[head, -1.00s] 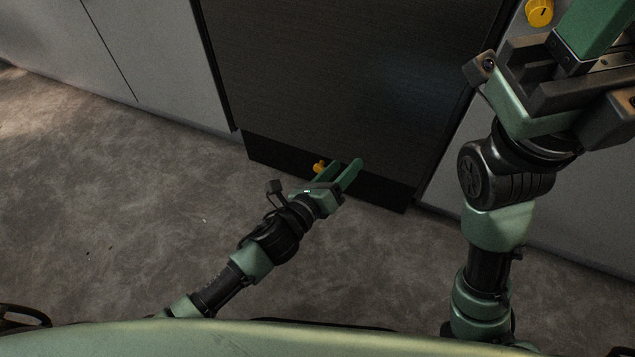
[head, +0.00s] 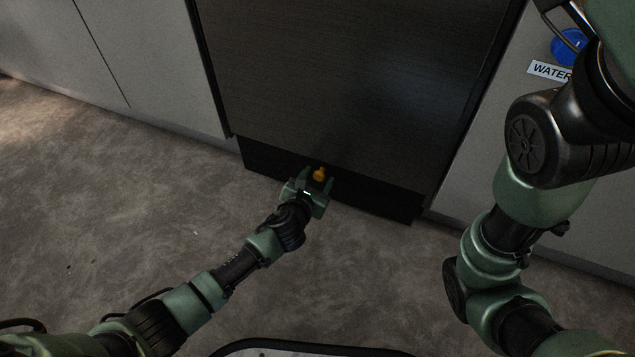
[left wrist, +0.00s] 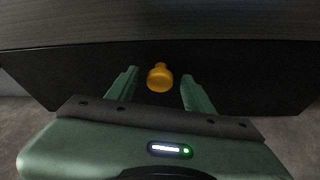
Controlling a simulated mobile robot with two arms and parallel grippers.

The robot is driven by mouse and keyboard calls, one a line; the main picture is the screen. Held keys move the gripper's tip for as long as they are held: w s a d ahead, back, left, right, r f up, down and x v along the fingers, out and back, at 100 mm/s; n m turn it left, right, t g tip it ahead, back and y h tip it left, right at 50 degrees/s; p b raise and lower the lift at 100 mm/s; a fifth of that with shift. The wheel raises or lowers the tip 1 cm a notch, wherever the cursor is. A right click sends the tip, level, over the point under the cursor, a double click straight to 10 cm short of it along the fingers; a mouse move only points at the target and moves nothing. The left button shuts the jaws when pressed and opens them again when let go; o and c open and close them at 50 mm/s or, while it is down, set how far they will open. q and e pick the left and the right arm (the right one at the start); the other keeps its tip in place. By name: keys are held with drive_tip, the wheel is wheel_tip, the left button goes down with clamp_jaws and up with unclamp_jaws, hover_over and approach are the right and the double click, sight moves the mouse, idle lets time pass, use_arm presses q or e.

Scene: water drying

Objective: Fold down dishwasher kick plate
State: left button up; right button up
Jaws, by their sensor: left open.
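The black kick plate (head: 375,194) stands upright below the dark dishwasher door (head: 350,80), close to the floor. A yellow-orange knob (head: 319,174) sticks out from the plate. My left gripper (head: 317,178) is open, with a finger on either side of the knob. In the left wrist view the knob (left wrist: 160,77) sits between the open green fingers, near their tips, with gaps on both sides, and the kick plate (left wrist: 80,75) lies behind it. My right arm comes in at the right of the head view; its fingers are out of frame.
Pale cabinet fronts (head: 130,60) flank the dishwasher. At the upper right is a blue round knob (head: 568,47) above a label reading "WATER" (head: 550,70), partly hidden by my right arm. The grey floor (head: 120,230) in front is clear.

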use_arm(q)
drive_tip(key=shift+w, duration=0.15)
clamp_jaws()
idle(1.4)
